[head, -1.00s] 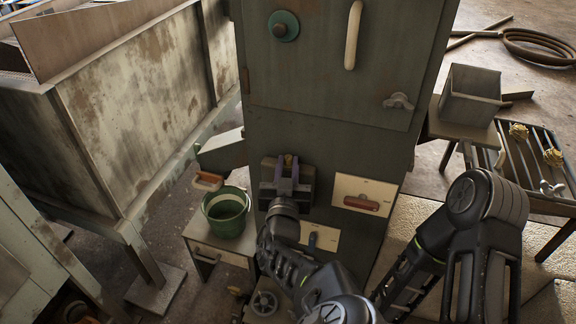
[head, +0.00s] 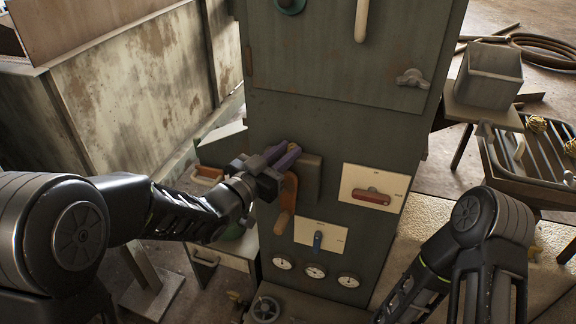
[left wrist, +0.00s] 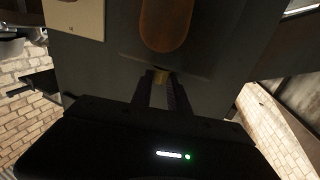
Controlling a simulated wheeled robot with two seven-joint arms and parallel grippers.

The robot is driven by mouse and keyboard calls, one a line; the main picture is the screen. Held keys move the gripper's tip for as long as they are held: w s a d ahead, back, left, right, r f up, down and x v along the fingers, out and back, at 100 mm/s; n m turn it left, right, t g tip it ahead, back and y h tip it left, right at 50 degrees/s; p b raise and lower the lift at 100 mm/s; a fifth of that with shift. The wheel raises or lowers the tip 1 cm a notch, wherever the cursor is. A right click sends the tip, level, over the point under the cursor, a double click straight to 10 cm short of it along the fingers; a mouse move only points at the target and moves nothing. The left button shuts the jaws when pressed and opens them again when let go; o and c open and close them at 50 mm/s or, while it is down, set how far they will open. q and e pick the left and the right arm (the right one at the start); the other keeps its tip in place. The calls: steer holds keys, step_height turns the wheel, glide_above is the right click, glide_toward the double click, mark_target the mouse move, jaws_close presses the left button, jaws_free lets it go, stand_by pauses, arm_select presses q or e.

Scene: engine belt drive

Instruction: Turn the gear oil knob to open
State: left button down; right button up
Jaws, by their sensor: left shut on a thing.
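My left gripper (head: 284,156), with purple-looking fingers, is at the dark box (head: 308,180) on the front of the green-grey cabinet (head: 345,130). It is shut on a small brass-coloured piece (left wrist: 160,76), which I take to be the knob; its label is not readable. An orange-brown rounded handle (head: 287,194) hangs just below the fingers, in front of the box. It also shows beyond the fingertips in the left wrist view (left wrist: 166,22). The fingers hide most of the gripped piece in the head view. My right arm shows at the right, but its gripper is out of view.
A red handle (head: 371,196) and a blue lever (head: 317,241) sit on pale plates to the right and below. A grey bin (head: 490,75) stands at the right. A stained metal enclosure (head: 140,90) stands at the left.

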arm_select(q)
steer(key=m+g+h, duration=0.1)
steer(key=m+g+h+b, duration=0.1)
steer(key=shift+w+a+h, duration=0.2)
steer(key=shift+a+h, duration=0.1)
steer(key=shift+g, duration=0.3)
steer(key=c, duration=1.4)
jaws_free()
steer(key=shift+f, duration=0.1)
steer(key=shift+o, duration=0.7)
steer(key=shift+s+d+r+t, duration=0.1)
steer(key=shift+d+r+t, duration=0.1)
steer(key=shift+t, duration=0.2)
